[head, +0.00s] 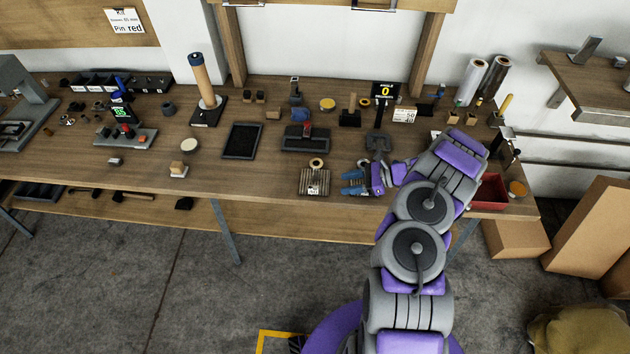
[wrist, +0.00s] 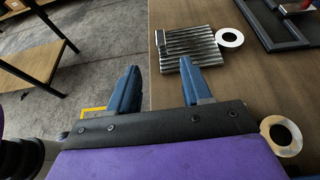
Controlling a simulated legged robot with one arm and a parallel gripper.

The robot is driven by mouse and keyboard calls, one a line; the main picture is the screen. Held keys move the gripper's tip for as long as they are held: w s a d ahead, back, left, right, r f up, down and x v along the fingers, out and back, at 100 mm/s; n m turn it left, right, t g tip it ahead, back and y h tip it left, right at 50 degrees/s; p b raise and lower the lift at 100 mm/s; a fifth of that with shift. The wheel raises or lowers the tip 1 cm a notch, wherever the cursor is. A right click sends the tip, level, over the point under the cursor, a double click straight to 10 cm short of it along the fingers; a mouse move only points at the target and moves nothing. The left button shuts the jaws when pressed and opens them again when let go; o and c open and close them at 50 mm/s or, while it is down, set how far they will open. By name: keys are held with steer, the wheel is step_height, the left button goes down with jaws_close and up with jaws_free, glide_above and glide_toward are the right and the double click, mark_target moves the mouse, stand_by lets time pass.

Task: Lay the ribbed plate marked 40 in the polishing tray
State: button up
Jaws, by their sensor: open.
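The ribbed plate (head: 315,183) lies flat near the front edge of the wooden bench. It is metallic with parallel ribs, and a small pale label is on its front; the number is too small to read. My gripper (head: 356,183) is open and empty just right of it, blue fingers pointing left. In the wrist view the plate (wrist: 188,48) is ahead of my gripper (wrist: 158,78), and the right finger overlaps its near edge; contact cannot be told. A flat black tray (head: 243,141) lies left and behind the plate; I cannot confirm it is the polishing tray.
A pale ring (head: 316,163) lies right behind the plate. A black fixture with a red part (head: 305,139) stands farther back. A small block on a pale base (head: 179,169) is at left. Bare bench (head: 245,175) lies between that block and the plate.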

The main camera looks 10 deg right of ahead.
mark_target(316, 187)
steer(key=b+x, duration=0.1)
steer(key=x, duration=0.6)
steer(key=shift+r+b+x, duration=0.1)
steer(key=shift+b+x, duration=0.2)
steer(key=shift+x, duration=1.15)
steer(key=shift+r+b+x, duration=0.15)
steer(key=shift+b+x, duration=0.1)
steer(key=shift+x, duration=1.15)
steer(key=shift+w, duration=0.15)
steer(key=shift+c, duration=0.3)
jaws_close()
